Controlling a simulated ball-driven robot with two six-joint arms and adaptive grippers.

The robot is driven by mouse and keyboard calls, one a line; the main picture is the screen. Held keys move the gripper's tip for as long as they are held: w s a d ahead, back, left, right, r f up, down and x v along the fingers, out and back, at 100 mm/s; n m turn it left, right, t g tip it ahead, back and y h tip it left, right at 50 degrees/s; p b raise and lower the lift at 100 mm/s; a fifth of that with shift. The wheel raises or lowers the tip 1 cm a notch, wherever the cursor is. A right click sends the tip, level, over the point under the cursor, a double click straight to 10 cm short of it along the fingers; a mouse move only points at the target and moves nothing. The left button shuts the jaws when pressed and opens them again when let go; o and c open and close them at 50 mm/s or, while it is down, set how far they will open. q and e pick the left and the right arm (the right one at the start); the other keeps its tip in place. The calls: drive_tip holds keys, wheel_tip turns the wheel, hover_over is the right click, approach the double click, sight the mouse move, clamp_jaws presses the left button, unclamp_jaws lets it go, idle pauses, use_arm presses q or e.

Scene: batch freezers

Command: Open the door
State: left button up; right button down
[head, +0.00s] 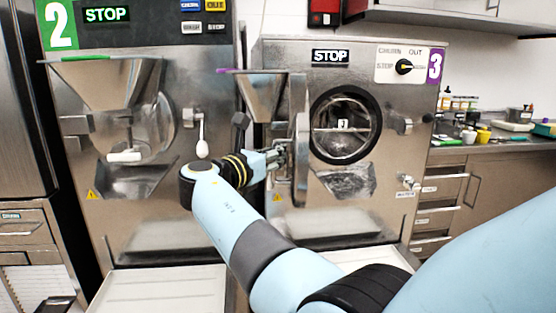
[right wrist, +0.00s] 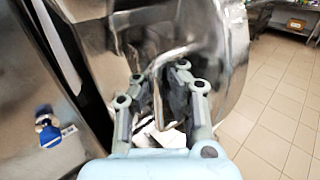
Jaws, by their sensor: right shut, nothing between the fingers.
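The door (head: 299,130) of batch freezer 3 stands swung out to the left, seen nearly edge-on, with its steel hopper (head: 262,92) on it. The round opening (head: 344,125) with its dark rim is uncovered, and the beater shows inside. My right gripper (head: 278,155) is at the door's left side, low beside the hopper. My left gripper is out of view.
Batch freezer 2 (head: 150,190) stands on the left with its front covered by its hopper door (head: 110,100). A counter (head: 490,147) with jars and cups is at the right. White trays (head: 165,290) lie below the machines. The wrist view shows open tiled floor (right wrist: 275,110).

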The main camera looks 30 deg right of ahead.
drive_tip(key=shift+a+r, duration=0.1)
drive_tip(key=shift+r, duration=0.05)
drive_tip(key=c, duration=1.6)
unclamp_jaws()
drive_tip(key=shift+s+a, duration=0.1)
drive_tip(key=shift+c, duration=0.2)
drive_tip(key=shift+o, duration=1.3)
drive_tip(key=shift+r, duration=0.2)
